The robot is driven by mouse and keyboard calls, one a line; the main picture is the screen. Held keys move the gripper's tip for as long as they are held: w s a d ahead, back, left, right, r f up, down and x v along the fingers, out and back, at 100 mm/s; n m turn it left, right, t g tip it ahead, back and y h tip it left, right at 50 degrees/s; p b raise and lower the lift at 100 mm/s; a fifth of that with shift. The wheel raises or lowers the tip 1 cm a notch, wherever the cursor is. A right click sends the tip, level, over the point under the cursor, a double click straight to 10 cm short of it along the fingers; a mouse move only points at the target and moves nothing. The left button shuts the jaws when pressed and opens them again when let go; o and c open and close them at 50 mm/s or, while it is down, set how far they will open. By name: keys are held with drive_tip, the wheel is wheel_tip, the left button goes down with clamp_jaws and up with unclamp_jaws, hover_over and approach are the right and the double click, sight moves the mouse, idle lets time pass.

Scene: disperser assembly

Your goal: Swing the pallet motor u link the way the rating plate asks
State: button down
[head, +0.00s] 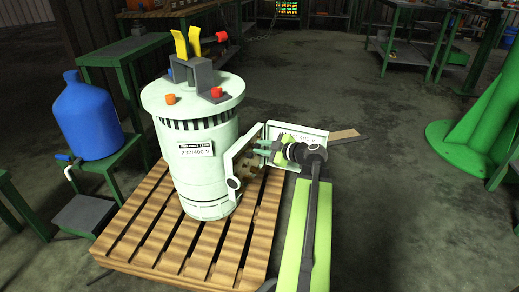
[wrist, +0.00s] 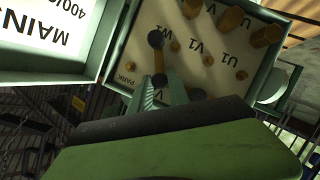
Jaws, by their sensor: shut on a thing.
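The pale green motor (head: 183,165) stands upright on a wooden pallet (head: 133,250). Its plate (head: 198,150) appears to read 230/400 V. My gripper (head: 266,148) reaches into the open terminal box (head: 243,152) on the motor's right side. In the wrist view my gripper (wrist: 162,90) is shut on the dark end of a brass link (wrist: 158,62). The link runs up to a dark knob near the W1 mark; PARK is printed beside it. Which link this is, I cannot tell for certain. The terminal board (wrist: 220,45) also shows U1, V1, U and V.
Several brass studs (wrist: 230,18) stick up near the fingers. A blue bottle (head: 88,118) stands at left on a green stand. A green column base (head: 460,140) is at right; the floor between is clear.

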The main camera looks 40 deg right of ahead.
drive_tip(key=shift+w+a+r, duration=0.15)
drive_tip(key=shift+a+r, duration=0.05)
drive_tip(key=shift+a, duration=0.05)
idle(0.3)
drive_tip(key=c, duration=1.5)
unclamp_jaws()
drive_tip(key=shift+d, duration=0.1)
